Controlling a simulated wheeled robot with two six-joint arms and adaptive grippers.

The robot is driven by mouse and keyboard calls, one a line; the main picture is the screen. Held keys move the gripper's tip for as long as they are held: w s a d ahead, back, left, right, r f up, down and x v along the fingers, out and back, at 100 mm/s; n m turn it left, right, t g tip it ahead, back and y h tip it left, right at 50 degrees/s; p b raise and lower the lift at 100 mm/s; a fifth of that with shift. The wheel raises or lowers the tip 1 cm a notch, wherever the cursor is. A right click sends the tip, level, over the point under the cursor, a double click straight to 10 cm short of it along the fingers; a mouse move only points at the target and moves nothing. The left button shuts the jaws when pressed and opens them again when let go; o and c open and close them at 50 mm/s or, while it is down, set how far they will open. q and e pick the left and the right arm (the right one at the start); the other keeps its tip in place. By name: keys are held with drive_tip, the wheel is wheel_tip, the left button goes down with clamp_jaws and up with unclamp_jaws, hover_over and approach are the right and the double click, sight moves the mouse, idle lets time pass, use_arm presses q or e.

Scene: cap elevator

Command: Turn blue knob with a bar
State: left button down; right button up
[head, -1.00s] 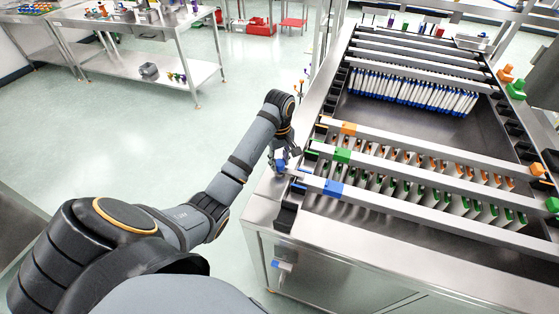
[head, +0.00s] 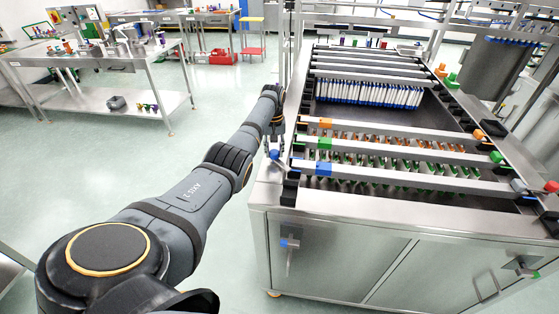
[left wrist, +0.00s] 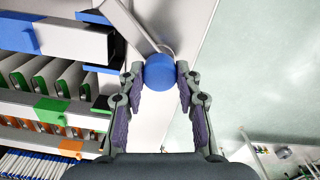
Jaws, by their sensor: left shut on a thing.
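In the left wrist view a round blue knob (left wrist: 160,71) sits at the end of a slim metal bar (left wrist: 132,27). My left gripper (left wrist: 160,77) is shut on this knob, one fingertip on each side. In the head view the blue knob (head: 274,154) shows low at the left gripper (head: 275,145), beside the left edge of the metal machine. The fingers are small and partly hidden there. My right gripper is not in view.
The steel machine (head: 335,204) has crossbars with coloured blocks and rows of caps. Another blue-tipped handle (head: 289,243) is on its front. A steel side table (head: 120,107) stands at the back left. Open floor (head: 215,130) lies between them.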

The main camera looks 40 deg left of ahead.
use_arm(q)
drive_tip(key=m+p, duration=0.1)
drive_tip(key=m, duration=0.1)
drive_tip(key=shift+r+m, duration=0.15)
drive_tip(key=shift+m, duration=0.25)
drive_tip(key=shift+m+p, duration=0.3)
drive_tip(key=shift+m, duration=1.8)
drive_tip(key=shift+m+p, duration=0.35)
drive_tip(key=shift+m, duration=0.95)
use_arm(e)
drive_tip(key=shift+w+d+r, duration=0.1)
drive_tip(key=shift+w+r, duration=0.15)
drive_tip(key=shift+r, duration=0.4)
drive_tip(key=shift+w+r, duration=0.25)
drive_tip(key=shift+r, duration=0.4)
use_arm(q)
drive_tip(key=c, duration=0.9)
unclamp_jaws()
drive_tip(key=shift+w, duration=0.1)
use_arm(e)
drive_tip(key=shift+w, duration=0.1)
